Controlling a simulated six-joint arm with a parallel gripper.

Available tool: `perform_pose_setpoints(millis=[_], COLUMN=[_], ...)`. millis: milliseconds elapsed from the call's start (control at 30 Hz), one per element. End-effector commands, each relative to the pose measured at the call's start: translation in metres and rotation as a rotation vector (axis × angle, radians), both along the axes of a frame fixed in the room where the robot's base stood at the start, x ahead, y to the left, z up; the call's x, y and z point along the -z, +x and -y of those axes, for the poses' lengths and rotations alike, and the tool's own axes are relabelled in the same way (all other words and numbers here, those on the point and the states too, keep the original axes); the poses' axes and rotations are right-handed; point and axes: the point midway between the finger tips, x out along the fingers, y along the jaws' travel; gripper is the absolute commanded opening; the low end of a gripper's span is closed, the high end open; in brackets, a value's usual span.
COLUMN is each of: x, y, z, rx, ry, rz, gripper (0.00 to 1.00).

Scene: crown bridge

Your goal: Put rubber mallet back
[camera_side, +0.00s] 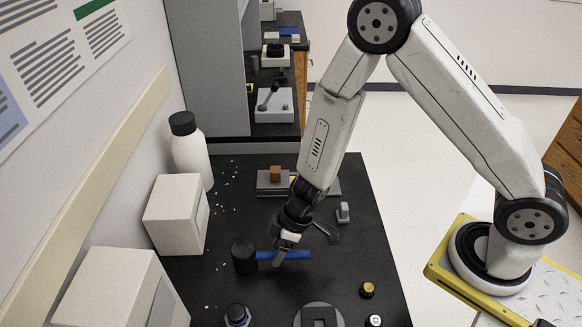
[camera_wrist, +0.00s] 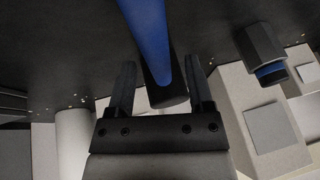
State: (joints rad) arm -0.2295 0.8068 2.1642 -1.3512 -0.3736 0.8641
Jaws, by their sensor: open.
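The rubber mallet has a black head (camera_side: 244,259) and a blue handle (camera_side: 298,255), and lies on the dark bench in the side view. Its head points toward the wall on the left, and its handle runs right, beneath my gripper (camera_side: 282,252). In the wrist view, the blue handle (camera_wrist: 147,38) comes down from the top edge and ends at a black part between the two fingers of my gripper (camera_wrist: 160,68). The fingers are apart, one on each side, with gaps visible. I cannot tell whether the handle is at fingertip depth.
White boxes (camera_side: 177,216) and a black-capped white bottle (camera_side: 191,155) stand along the left wall. A brown block (camera_side: 276,174) sits on a grey base behind my gripper. A blue-ringed dark container (camera_side: 237,316), a gold-topped jar (camera_side: 367,289) and a grey round plate (camera_side: 337,318) are in front.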

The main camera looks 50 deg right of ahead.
Motion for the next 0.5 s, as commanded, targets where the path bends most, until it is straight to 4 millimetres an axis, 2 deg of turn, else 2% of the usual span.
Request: perform_pose_setpoints(millis=[500], x=[-0.052], y=[-0.008], z=[0.023], rx=[0.0], ry=[0.002], rz=[0.004], gripper=[0.67])
